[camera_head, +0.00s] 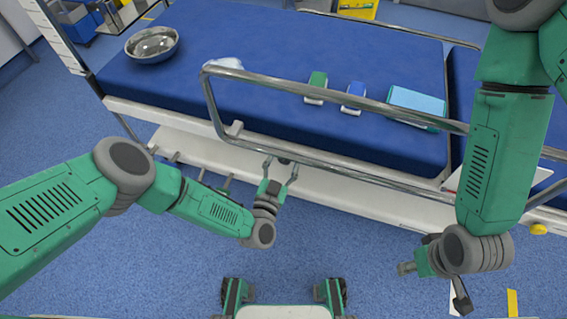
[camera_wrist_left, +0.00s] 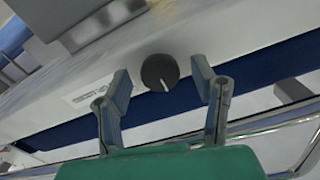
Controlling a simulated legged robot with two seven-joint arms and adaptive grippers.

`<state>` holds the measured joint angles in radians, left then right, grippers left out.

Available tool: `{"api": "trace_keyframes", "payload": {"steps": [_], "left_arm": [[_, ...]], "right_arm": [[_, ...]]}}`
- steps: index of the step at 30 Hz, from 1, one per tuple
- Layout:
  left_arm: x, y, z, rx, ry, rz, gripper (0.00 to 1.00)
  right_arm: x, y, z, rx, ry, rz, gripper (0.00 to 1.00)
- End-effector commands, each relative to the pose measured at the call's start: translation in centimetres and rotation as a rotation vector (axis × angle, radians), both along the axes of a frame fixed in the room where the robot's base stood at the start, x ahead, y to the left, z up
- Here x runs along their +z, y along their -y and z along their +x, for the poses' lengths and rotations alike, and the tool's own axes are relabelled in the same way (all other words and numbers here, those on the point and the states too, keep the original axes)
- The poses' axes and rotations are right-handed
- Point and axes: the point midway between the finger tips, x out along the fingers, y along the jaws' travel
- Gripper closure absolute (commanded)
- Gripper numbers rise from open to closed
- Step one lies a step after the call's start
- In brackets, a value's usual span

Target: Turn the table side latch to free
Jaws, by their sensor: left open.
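The side latch is a round dark knob (camera_wrist_left: 160,73) with a white pointer line, set on the pale side rail of the table. In the left wrist view its pointer is directed down and slightly right. In the head view the knob (camera_head: 283,160) is small and partly hidden by my left gripper (camera_head: 280,168). My left gripper is open, with one finger to each side of the knob in the left wrist view; I see no finger touching it. My right gripper (camera_head: 433,288) is open and empty, low at the right, away from the table.
A metal guard rail (camera_head: 330,92) runs along the table (camera_head: 230,30) above the knob. Blue floor (camera_head: 340,240) is open in front.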

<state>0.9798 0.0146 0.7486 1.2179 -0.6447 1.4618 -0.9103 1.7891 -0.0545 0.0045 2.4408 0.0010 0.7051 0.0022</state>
Motion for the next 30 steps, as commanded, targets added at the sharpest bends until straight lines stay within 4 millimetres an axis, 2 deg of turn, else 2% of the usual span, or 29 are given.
{"api": "trace_keyframes", "payload": {"steps": [8,12,22,30], "left_arm": [[0.03,0.1,0.13,0.0,-0.001,0.001,0.47],[0.02,0.11,0.11,0.0,-0.001,0.001,0.97],[-0.03,0.15,0.09,-0.002,-0.008,-0.02,0.96],[-0.1,0.11,0.12,-0.003,-0.051,-0.151,0.96]], "right_arm": [[-0.01,-0.01,0.01,0.0,0.0,0.0,0.6],[-0.01,-0.01,0.01,0.0,0.0,0.0,0.6],[-0.14,-0.01,0.01,0.0,0.0,0.0,0.6],[-0.78,-0.01,0.01,0.0,0.0,0.0,0.6]]}}
